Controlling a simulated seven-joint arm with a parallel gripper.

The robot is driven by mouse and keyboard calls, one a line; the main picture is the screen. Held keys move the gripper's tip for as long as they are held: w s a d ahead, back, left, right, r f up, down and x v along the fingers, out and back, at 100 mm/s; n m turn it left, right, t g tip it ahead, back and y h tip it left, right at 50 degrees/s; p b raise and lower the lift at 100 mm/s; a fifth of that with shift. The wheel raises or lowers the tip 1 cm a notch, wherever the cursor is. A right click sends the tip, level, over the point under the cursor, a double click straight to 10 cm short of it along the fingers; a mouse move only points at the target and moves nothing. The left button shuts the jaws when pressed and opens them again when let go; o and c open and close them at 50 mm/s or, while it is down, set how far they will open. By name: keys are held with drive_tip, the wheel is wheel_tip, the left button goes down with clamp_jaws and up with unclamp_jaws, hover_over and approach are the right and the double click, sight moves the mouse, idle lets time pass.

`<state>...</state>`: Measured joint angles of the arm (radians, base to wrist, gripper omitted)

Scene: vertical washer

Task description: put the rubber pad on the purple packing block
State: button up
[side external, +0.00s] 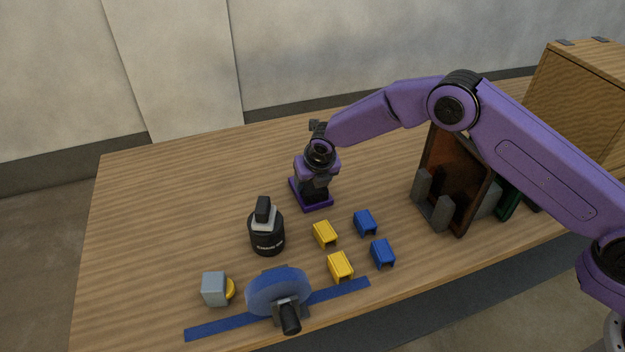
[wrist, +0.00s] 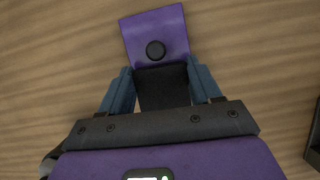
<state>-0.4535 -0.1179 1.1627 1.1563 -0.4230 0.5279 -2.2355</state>
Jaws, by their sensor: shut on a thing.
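My gripper (side external: 316,180) points down at the middle of the table. Its two blue-grey fingers (wrist: 161,88) are shut on a dark block-like thing, which I take to be the rubber pad (wrist: 162,90). The purple packing block (side external: 325,205) is low and flat, right below my gripper. In the wrist view the purple block (wrist: 174,22) sticks out beyond the fingers, with a round black knob on it. The pad hides the near part of the block. I cannot tell whether the pad touches it.
A black cylinder (side external: 267,240) stands at front left of my gripper. Small yellow blocks (side external: 340,266) and blue blocks (side external: 382,253) lie in front. A blue disc (side external: 278,292), blue strip (side external: 218,328) and grey cube (side external: 214,289) are nearer. A brown rack (side external: 459,185) stands right. The table's left back is clear.

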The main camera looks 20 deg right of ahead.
drive_tip(key=shift+f, duration=0.15)
drive_tip(key=o, duration=1.1)
drive_tip(key=v, duration=1.2)
